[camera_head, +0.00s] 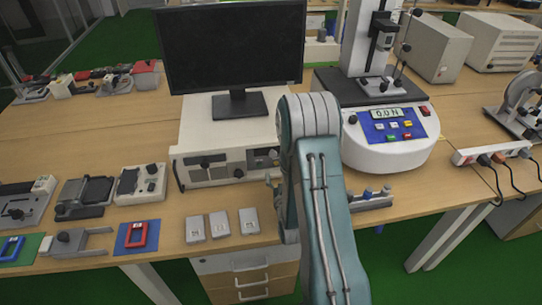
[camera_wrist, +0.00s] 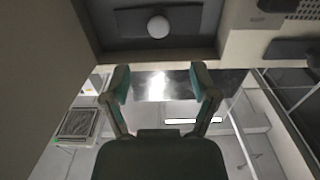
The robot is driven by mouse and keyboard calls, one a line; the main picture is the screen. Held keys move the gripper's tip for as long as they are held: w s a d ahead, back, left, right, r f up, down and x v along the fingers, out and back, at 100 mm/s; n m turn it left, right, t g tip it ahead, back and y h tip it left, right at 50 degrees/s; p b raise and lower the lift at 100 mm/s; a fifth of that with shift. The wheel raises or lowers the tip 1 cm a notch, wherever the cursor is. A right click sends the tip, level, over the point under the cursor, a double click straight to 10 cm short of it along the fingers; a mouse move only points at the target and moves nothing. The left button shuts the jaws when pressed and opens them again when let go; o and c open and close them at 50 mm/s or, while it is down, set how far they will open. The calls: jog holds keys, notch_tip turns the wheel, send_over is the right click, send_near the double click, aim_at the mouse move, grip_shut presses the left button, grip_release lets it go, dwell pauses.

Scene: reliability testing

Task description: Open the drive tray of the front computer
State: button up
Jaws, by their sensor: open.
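The front computer (camera_head: 226,140) is a flat beige case on the wooden bench, under a black monitor. Its front faces me and bears dark knobs and slots. My arm covers its right end. A small part of my gripper (camera_head: 273,186) shows low beside the arm, near the right of the case front; the rest is hidden. In the wrist view my gripper (camera_wrist: 161,90) is open, its two teal-padded fingers apart with nothing between them. Beyond the fingertips is a dark recessed panel (camera_wrist: 190,20) with a round pale knob (camera_wrist: 158,27). I cannot tell which part this is. No opened tray is visible.
The monitor (camera_head: 235,45) stands on the case. A force test stand (camera_head: 390,140) is close on the right of my arm. Small grey blocks (camera_head: 221,223) lie in front of the case. Fixtures (camera_head: 84,195) fill the left bench. A drawer unit (camera_head: 246,275) is below.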

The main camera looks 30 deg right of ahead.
aim_at(273, 154)
jog(key=x, duration=1)
jog(key=shift+a, duration=0.15)
jog(key=shift+w+d, duration=0.15)
jog(key=shift+d, duration=0.15)
jog(key=c, duration=0.8)
jog(key=shift+a, duration=0.15)
grip_shut()
